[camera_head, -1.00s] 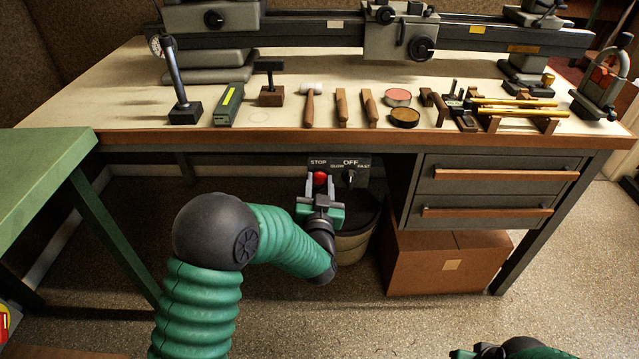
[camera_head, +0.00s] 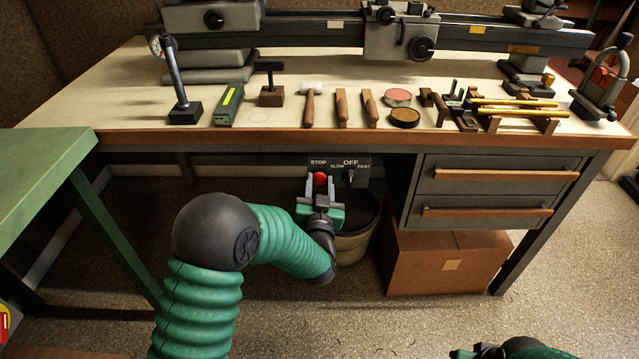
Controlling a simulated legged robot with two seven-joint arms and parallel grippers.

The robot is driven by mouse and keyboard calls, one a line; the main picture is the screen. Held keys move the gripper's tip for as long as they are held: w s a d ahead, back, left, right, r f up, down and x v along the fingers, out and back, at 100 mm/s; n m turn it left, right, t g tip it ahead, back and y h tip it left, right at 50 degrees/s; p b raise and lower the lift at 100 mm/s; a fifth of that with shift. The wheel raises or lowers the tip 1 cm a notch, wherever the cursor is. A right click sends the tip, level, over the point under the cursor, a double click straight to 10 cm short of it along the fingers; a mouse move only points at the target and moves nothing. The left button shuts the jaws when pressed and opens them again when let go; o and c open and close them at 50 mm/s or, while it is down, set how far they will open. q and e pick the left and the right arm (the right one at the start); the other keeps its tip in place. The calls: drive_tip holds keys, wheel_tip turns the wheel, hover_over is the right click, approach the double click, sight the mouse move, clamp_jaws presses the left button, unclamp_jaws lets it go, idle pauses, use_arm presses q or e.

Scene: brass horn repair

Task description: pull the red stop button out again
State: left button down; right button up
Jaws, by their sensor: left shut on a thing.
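The red stop button (camera_head: 320,177) sits below the word STOP on a dark control panel (camera_head: 339,163) under the bench's front edge. My left gripper (camera_head: 320,183) reaches up to it from below, its two fingers on either side of the button and shut on it. How far the button stands out from the panel cannot be told from here. A speed knob (camera_head: 350,176) sits to the right of the button on the same panel. My right gripper is not clearly seen; only part of my right arm (camera_head: 520,349) shows at the bottom right edge.
The workbench (camera_head: 250,139) overhangs the panel, with hand tools and a lathe on top. Drawers (camera_head: 490,175) are to the right, above a cardboard box (camera_head: 445,265). A bin (camera_head: 355,240) stands behind my left wrist. A green table (camera_head: 50,165) is at the left.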

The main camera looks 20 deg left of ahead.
use_arm(q)
drive_tip(key=shift+s+d, duration=0.25)
drive_tip(key=shift+s, duration=0.2)
drive_tip(key=shift+s+f, duration=0.15)
drive_tip(key=c, duration=1.2)
unclamp_jaws()
drive_tip(key=shift+c, duration=0.2)
drive_tip(key=o, duration=0.3)
drive_tip(key=shift+s, duration=0.1)
